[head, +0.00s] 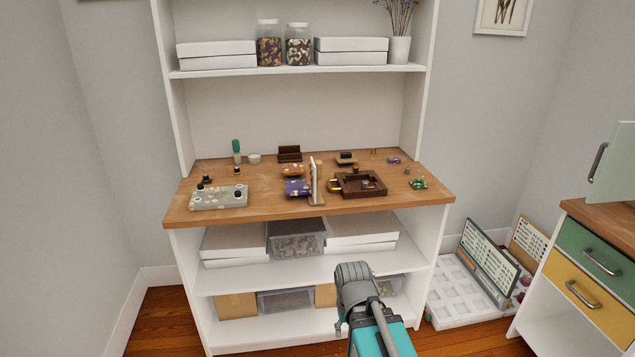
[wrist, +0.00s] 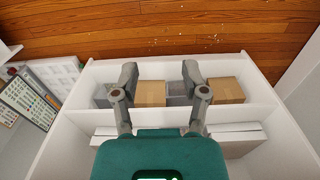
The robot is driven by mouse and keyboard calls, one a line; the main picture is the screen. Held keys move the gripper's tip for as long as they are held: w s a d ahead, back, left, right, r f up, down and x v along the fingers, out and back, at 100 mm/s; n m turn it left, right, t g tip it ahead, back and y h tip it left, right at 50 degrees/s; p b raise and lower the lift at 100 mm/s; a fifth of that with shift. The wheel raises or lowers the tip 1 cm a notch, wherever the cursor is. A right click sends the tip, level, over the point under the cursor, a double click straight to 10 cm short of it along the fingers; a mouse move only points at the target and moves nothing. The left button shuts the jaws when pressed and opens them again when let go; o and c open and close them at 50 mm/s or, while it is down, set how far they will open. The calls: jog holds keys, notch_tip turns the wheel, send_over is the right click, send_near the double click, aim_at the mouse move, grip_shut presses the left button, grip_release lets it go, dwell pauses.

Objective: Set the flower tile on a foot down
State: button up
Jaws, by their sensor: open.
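My gripper (wrist: 160,76) is open in the wrist view, with nothing between its two fingers. It faces the lower shelves, and in the head view my arm hangs in front of the unit, below the worktop. On the worktop, a purple patterned tile (head: 297,188) lies left of an upright white panel (head: 312,180), with an orange piece (head: 292,170) behind it. A small green floral piece (head: 418,184) sits near the right edge, and a small purple piece (head: 394,161) lies farther back. I cannot tell which is the flower tile or whether any rests on a foot.
The wooden worktop (head: 240,212) also holds a speckled tray (head: 219,197) at left and a dark brown wooden tray (head: 359,184) right of centre. Boxes fill the shelves below. A drawer cabinet (head: 590,262) stands at right, with a white compartment tray (head: 456,292) on the floor.

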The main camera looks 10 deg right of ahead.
jog(key=shift+a, duration=0.1)
jog(key=o, duration=0.4)
jog(key=shift+w+r, duration=0.15)
jog(key=shift+o, duration=0.4)
jog(key=shift+w+r+p, duration=0.25)
jog(key=shift+w+p, duration=0.05)
jog(key=shift+p, duration=0.05)
jog(key=t+p, duration=1.1)
jog(key=p, duration=1.3)
send_near(318, 166)
jog(key=v, duration=0.2)
jog(key=shift+s, duration=0.1)
jog(key=shift+b, duration=0.3)
jog(key=b+x, duration=0.4)
jog(key=x, duration=0.3)
jog(key=shift+b+x, duration=0.3)
jog(key=shift+x, duration=0.5)
